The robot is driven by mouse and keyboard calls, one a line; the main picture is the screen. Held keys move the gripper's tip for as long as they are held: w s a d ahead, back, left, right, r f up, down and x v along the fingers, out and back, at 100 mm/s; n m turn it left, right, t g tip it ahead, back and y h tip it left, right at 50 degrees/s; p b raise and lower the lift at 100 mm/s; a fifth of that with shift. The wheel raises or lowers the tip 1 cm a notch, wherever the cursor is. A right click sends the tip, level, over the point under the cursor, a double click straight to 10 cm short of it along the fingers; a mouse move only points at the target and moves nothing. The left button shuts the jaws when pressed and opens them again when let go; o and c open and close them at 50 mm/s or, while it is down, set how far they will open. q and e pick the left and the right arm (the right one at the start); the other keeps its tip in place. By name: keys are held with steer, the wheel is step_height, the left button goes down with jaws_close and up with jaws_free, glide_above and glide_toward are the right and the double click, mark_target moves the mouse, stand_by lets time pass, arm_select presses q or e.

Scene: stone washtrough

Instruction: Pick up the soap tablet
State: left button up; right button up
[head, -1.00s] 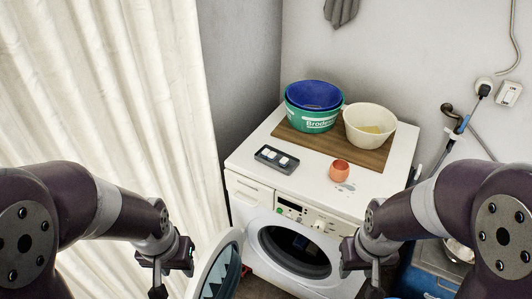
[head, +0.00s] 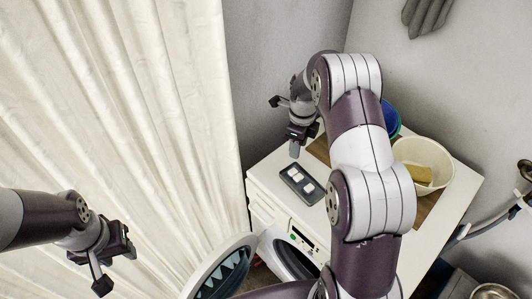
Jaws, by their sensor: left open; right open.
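A dark tray (head: 302,185) lies on the white top of the washing machine. Two small white tablets, one nearer (head: 308,187) and one farther (head: 295,175), sit in it and look like soap tablets. My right gripper (head: 285,126) is open and empty, in the air above and beyond the tray, up and left of it in the picture. It touches no tablet. My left gripper (head: 115,271) is open and empty at the lower left, in front of the curtain and well away from the machine.
My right arm crosses the machine top and hides its middle. A cream bowl (head: 440,152) with a yellow block (head: 420,174) stands on a brown board (head: 428,210). A blue and green tub (head: 392,118) is mostly hidden. The round door (head: 222,270) stands open. A curtain (head: 120,110) hangs left.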

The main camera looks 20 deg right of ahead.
steer(key=w+m, duration=0.1)
steer(key=m, duration=0.2)
steer(key=m+p, duration=0.2)
glide_above(291, 170)
steer(key=f, duration=0.6)
steer(key=shift+s+d+f, duration=0.1)
steer(key=shift+d+f, duration=0.2)
steer(key=f+p, duration=0.1)
steer(key=f, duration=0.1)
steer(key=f+p, duration=0.1)
steer(key=f, duration=0.1)
steer(key=shift+a+f, duration=0.2)
steer(key=shift+f, duration=0.2)
steer(key=shift+w+f, duration=0.15)
steer(key=shift+w, duration=0.05)
arm_select(q)
steer(key=r, duration=0.4)
steer(key=shift+s+a, duration=0.35)
arm_select(e)
steer(key=c, duration=0.8)
